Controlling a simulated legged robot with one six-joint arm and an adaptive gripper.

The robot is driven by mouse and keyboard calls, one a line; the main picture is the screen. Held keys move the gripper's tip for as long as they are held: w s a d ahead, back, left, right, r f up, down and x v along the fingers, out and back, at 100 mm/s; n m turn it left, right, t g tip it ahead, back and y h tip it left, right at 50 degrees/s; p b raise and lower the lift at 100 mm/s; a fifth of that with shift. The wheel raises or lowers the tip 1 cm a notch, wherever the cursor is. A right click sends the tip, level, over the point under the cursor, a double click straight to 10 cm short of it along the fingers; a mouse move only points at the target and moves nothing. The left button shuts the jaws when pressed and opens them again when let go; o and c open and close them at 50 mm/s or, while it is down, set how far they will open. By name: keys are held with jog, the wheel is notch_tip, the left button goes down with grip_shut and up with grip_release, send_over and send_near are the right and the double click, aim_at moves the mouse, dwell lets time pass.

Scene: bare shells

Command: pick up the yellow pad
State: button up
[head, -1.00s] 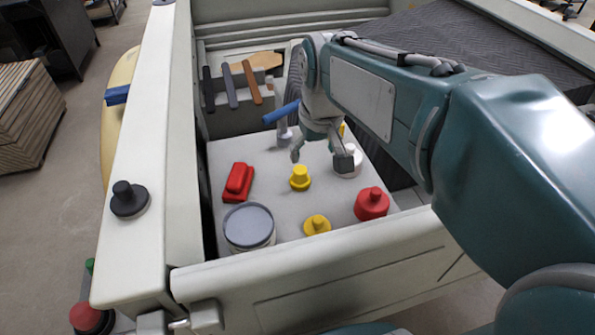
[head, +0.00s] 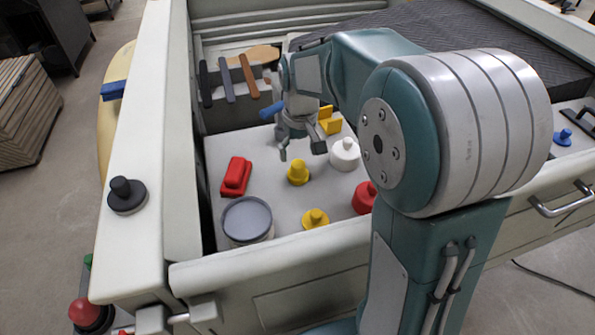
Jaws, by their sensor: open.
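Several yellow things are on the pale tray floor (head: 275,205) in the head view. A low, wide yellow disc with a knob (head: 315,218) lies near the front wall. A taller, stepped yellow piece (head: 298,174) stands behind it. I cannot tell for sure which is the pad; the low disc looks most like one. My gripper (head: 301,151) is open and empty, fingers down, just behind and above the stepped piece, apart from the low disc.
A red block (head: 236,176), a grey-lidded can (head: 247,219), a white knobbed piece (head: 345,153) and a red knobbed piece (head: 364,198) surround the yellow pieces. A blue bar (head: 272,109) is behind. High pale walls (head: 270,265) enclose the tray.

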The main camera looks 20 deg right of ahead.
aim_at(298, 163)
notch_tip(298, 163, down, 5)
jog(key=shift+r, duration=0.1)
jog(key=shift+c, duration=0.4)
jog(key=c, duration=1)
jog(key=shift+c, duration=0.2)
jog(key=shift+r, duration=0.15)
